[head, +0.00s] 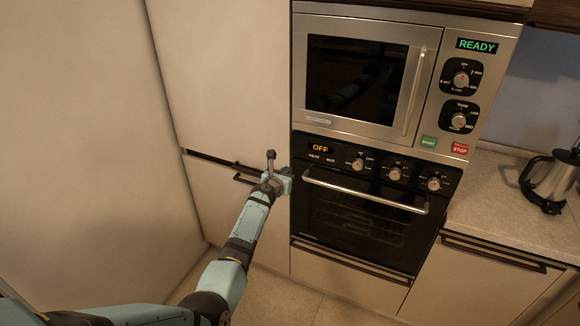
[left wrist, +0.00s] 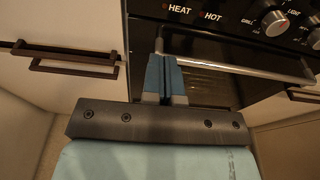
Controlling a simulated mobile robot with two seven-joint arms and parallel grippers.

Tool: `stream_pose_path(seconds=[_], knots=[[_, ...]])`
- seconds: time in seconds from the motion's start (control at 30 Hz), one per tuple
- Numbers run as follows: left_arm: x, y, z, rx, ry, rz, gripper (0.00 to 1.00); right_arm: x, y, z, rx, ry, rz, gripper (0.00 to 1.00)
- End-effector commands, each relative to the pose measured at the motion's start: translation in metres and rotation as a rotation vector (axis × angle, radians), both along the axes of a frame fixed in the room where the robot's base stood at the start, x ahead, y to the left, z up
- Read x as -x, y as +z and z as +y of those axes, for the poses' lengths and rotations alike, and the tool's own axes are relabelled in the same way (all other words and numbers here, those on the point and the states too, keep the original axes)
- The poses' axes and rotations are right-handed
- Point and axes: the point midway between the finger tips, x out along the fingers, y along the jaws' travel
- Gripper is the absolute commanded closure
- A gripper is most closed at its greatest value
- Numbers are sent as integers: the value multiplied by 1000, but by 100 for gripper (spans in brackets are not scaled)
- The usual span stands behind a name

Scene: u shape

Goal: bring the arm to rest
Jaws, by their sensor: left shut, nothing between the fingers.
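My left arm comes in from the lower left in the head view, stretched out toward the oven. My left gripper (head: 286,178) is in front of the cabinet edge, just left of the oven's left side. In the left wrist view the left gripper's blue fingers (left wrist: 164,78) are together with nothing between them. They show in front of the left end of the oven handle (left wrist: 235,68); whether they touch it I cannot tell. My right gripper is in neither view.
The oven (head: 360,225) is closed and its display reads OFF. Above it the microwave (head: 357,75) is closed and reads READY. A kettle (head: 552,180) stands on the right counter (head: 490,205). Cabinet handles (head: 225,165) stick out left of the oven. Floor (head: 280,297) shows below.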

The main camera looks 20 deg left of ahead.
Motion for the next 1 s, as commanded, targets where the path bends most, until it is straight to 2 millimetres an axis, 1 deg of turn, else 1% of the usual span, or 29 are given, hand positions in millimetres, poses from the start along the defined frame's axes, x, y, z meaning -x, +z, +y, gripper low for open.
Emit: stream_pose_path(seconds=[0.03,0.13,0.27,0.37,0.47,0.57,0.6,0.67,0.7,0.73,0.77,0.8,0.87,0.9,0.97,1.0], knots=[[5,9,-1,4,1,-2,100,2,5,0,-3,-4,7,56],[11,12,0,2,0,0,100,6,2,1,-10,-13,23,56],[14,14,0,2,0,-1,100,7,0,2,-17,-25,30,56],[18,8,1,-29,-4,5,100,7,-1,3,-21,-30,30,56],[39,-11,4,-177,-31,25,100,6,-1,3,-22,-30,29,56],[79,-41,6,-470,-98,59,100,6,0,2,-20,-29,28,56],[99,-54,5,-616,-138,72,100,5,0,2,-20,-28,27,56],[132,-73,2,-845,-209,89,100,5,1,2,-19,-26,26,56],[154,-84,-2,-999,-261,97,100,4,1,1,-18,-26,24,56],[172,-92,-5,-1111,-303,101,100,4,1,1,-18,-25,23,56],[189,-99,-9,-1221,-346,103,100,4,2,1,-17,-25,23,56],[212,-108,-15,-1365,-406,100,100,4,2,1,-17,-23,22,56],[247,-119,-25,-1578,-499,89,100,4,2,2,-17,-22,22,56],[272,-125,-33,-1717,-564,75,100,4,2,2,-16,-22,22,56],[309,-132,-45,-1917,-662,44,100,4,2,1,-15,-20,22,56],[333,-135,-54,-2048,-729,15,100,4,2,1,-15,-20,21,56]])
